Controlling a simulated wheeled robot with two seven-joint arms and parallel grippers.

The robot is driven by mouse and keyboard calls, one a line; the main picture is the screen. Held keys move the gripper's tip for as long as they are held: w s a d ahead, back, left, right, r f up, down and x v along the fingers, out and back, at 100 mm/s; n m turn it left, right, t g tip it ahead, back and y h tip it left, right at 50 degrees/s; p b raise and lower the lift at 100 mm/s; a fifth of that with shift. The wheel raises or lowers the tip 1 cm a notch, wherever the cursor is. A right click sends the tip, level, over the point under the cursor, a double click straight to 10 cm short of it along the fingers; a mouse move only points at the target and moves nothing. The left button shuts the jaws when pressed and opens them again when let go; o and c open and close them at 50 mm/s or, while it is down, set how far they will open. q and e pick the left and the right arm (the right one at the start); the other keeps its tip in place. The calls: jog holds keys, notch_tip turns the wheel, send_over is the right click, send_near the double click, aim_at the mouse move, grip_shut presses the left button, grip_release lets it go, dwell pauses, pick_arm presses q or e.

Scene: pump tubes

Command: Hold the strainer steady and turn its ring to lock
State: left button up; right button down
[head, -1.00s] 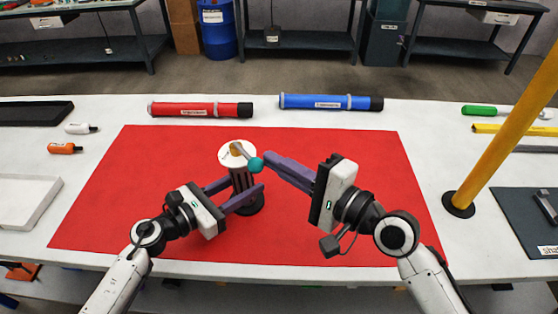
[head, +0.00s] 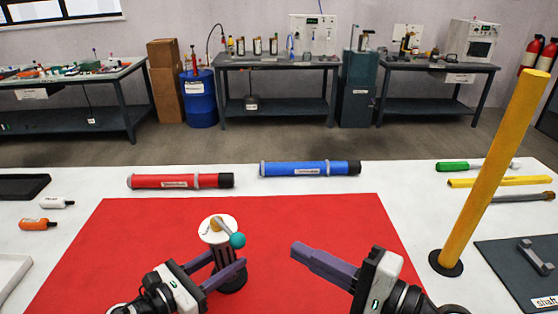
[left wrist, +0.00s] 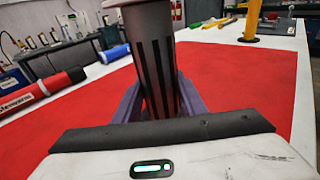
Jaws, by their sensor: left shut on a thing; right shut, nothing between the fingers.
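The strainer (head: 226,262) stands upright on the red mat (head: 320,225), a dark slotted cylinder on a black base. Its white ring (head: 213,224) is on top, with a lever ending in a teal ball (head: 237,240) that points to the lower right. My left gripper (head: 225,270) is shut on the strainer body below the ring. The left wrist view shows its purple fingers on both sides of the slotted body (left wrist: 160,75); the top is cut off there. My right gripper (head: 296,249) is shut and empty, right of the teal ball and apart from it.
A red tube (head: 178,181) and a blue tube (head: 308,168) lie behind the mat. A yellow post (head: 492,170) rises at the right, near a dark tray (head: 520,262). Small bottles (head: 38,224) lie at the left. The mat between the strainer and the tubes is clear.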

pick_arm(q)
jog(key=o, duration=1.3)
jog(key=shift+f, duration=0.1)
jog(key=shift+s, duration=0.1)
